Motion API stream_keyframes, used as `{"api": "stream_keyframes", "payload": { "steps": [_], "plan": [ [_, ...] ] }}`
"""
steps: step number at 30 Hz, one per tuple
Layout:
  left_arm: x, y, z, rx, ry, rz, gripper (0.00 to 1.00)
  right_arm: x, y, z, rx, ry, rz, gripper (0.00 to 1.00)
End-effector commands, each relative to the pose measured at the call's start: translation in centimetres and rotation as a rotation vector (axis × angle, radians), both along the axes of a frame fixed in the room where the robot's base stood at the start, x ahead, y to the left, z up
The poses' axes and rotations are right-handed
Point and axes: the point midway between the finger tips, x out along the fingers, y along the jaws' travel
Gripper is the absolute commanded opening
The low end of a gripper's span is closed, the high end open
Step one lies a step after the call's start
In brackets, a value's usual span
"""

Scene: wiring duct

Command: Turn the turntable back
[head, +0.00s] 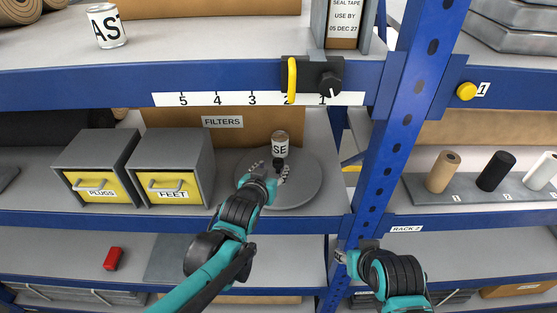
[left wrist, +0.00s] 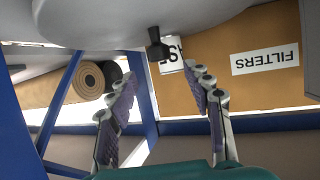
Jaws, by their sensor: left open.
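The turntable (head: 307,187) is a round grey disc on the middle shelf. A can (head: 280,144) with a label reading "SE" stands towards its back. A small black knob (head: 281,162) stands on the disc in front of the can. My left gripper (head: 272,170) is open over the disc at the knob. The left wrist view is upside down: the disc (left wrist: 100,20) is at the top, and the knob (left wrist: 157,46) shows beyond the gap between the open fingers (left wrist: 163,78). My right gripper (head: 342,257) is low by the blue post, its jaws too small to judge.
Grey boxes with yellow fronts, PLUGS (head: 99,187) and FEET (head: 172,187), stand left of the turntable. A FILTERS carton (head: 180,123) is behind. The blue post (head: 391,130) rises at the right. The upper shelf edge carries a yellow-handled slider (head: 292,80).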

Motion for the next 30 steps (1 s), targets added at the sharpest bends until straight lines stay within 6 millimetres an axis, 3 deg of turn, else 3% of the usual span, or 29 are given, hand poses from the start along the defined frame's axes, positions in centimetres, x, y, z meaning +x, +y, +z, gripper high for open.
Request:
{"api": "stream_keyframes", "payload": {
  "steps": [15, 28, 30],
  "plan": [
    [6.0, -1.7, -2.5, -0.001, -0.003, -0.001, 0.51, 0.0, 0.0, -0.9, 0.0, 0.0, 0.0, 0.4],
    [6.9, -1.9, -2.9, -0.001, -0.002, -0.001, 0.51, 0.0, 0.0, -0.9, 0.0, 0.0, 0.0, 0.4],
    [6.9, -1.9, -2.9, -0.001, -0.002, -0.001, 0.32, 0.0, 0.0, -0.9, 0.0, 0.0, 0.0, 0.4]
  ]
}}
